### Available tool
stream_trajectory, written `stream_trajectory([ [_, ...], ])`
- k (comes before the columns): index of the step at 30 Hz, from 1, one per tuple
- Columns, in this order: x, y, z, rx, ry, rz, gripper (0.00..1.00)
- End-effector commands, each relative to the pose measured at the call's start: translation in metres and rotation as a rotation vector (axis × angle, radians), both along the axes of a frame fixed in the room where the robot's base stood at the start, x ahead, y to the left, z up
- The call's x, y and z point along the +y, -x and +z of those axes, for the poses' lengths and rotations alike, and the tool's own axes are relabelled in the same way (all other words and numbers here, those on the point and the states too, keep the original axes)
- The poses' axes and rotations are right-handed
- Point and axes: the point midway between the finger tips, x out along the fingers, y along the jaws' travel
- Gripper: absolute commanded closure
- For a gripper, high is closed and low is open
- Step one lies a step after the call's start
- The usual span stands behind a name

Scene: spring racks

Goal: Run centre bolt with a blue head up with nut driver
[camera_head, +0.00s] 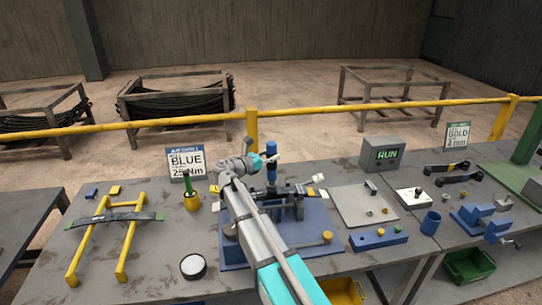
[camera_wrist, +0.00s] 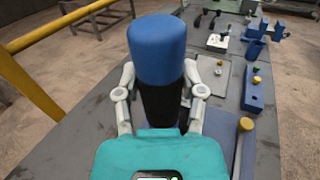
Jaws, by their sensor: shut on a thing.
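My gripper (camera_head: 268,160) is shut on an upright driver with a blue top (camera_head: 271,149), which I take to be the nut driver. In the wrist view its blue top (camera_wrist: 157,48) and dark body (camera_wrist: 160,100) stand between my fingers (camera_wrist: 158,95). The driver is above a blue fixture (camera_head: 318,240), where a dark leaf spring (camera_head: 297,190) lies crosswise. The driver's lower end is partly behind my arm, and I cannot tell whether it touches anything. I cannot make out the centre bolt or its head.
A sign (camera_head: 187,164) reads BLUE 25 Nm. A grey box (camera_head: 382,155) shows RUN in green. Yellow stands (camera_head: 130,245) bear another spring at left. A grey plate (camera_head: 350,208) and a blue block (camera_head: 365,243) with small parts lie right. A yellow rail (camera_head: 330,109) runs behind.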

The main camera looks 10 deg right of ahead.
Motion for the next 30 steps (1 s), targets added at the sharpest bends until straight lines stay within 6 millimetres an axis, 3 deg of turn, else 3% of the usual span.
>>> stream_trajectory([
  [30, -0.0001, 0.0002, -0.0071, 0.001, 0.000, 0.000, 1.00],
])
